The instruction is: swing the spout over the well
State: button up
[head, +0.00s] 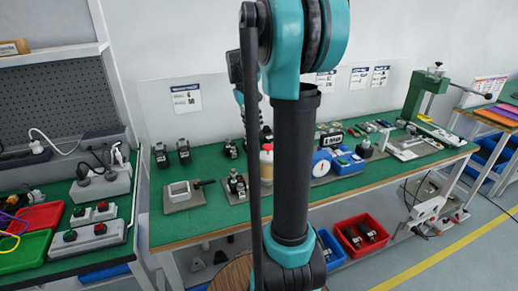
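I cannot tell for certain which object carries the spout or which is the well. A small pale square open-topped box (179,191) sits on a grey plate at the left of the green bench, with a short dark part (204,183) beside it. To its right, a plate holds small dark upright fittings (236,184). A pale and brown bottle-like object (266,160) shows partly behind my arm. My own upright arm link covers the middle of the head view. A teal and black wrist part shows behind it, but my gripper's fingers are hidden.
A side bench at left holds red and green trays (22,255) and a button box (100,232). A red bin (362,236) is below.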

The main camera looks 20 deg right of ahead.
jog(key=f, duration=0.3)
jog(key=d+f, duration=0.1)
jog(key=f, duration=0.3)
jog(key=d+f, duration=0.1)
jog(key=f, duration=0.3)
jog(key=shift+d, duration=0.15)
grip_shut()
